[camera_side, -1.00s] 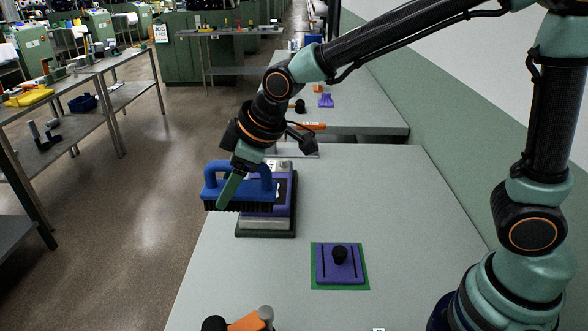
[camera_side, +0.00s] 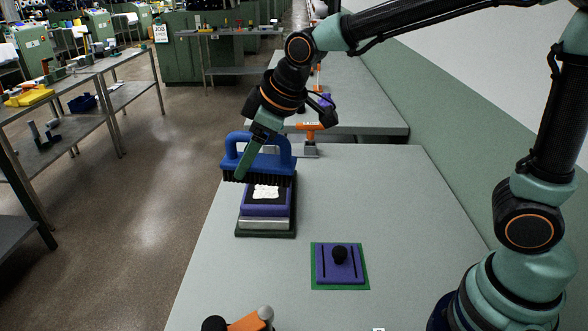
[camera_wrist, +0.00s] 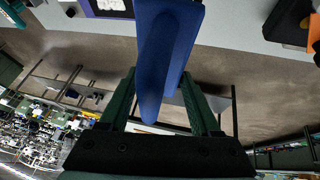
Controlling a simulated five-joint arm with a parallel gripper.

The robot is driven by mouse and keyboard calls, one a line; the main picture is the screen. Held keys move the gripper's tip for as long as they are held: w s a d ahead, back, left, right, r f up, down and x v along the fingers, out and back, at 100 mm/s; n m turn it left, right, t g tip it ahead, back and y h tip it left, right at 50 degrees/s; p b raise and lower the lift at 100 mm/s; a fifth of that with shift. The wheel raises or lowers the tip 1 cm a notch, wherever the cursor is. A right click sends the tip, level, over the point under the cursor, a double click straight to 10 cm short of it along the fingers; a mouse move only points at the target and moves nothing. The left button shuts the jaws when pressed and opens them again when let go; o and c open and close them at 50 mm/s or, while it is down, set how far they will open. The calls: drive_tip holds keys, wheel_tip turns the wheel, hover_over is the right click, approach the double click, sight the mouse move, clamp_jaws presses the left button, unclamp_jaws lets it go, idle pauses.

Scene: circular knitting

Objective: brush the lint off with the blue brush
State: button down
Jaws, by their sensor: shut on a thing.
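The blue brush (camera_side: 262,153) has a looped handle and dark bristles pointing down. My gripper (camera_side: 246,168) is shut on its handle; in the wrist view the blue brush (camera_wrist: 168,50) sits between my gripper's two green fingers (camera_wrist: 160,100). The brush is over the rear part of a purple block (camera_side: 266,210) on a dark green base. A ragged white patch (camera_side: 266,191), which looks like the lint, lies on the block's black top, just below and in front of the bristles. I cannot tell whether the bristles touch the block.
An orange-handled tool (camera_side: 250,322) lies at the front edge. An orange-topped grey item (camera_side: 311,140) stands behind. The grey tabletop (camera_side: 400,200) is clear on the right.

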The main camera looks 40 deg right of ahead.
drive_tip(key=s+d+r+m+h, duration=0.1)
drive_tip(key=s+d+r+m, duration=0.15)
drive_tip(key=d, duration=0.45)
drive_tip(key=s+d+r+m+h, duration=0.1)
drive_tip(key=d+r+m, duration=0.2)
drive_tip(key=d, duration=0.5)
drive_tip(key=shift+n, duration=0.65)
drive_tip(key=shift+w+a+f, duration=0.5)
drive_tip(key=shift+w+f, duration=2.35)
drive_tip(key=shift+f, duration=0.2)
drive_tip(key=shift+w+a+f, duration=0.5)
drive_tip(key=shift+w+f, duration=2.3)
drive_tip(key=shift+f, duration=0.3)
drive_tip(key=shift+w+a+f, duration=0.5)
drive_tip(key=shift+w+f, duration=2.35)
drive_tip(key=shift+f, duration=0.2)
drive_tip(key=shift+f, duration=1)
drive_tip(key=shift+a, duration=0.1)
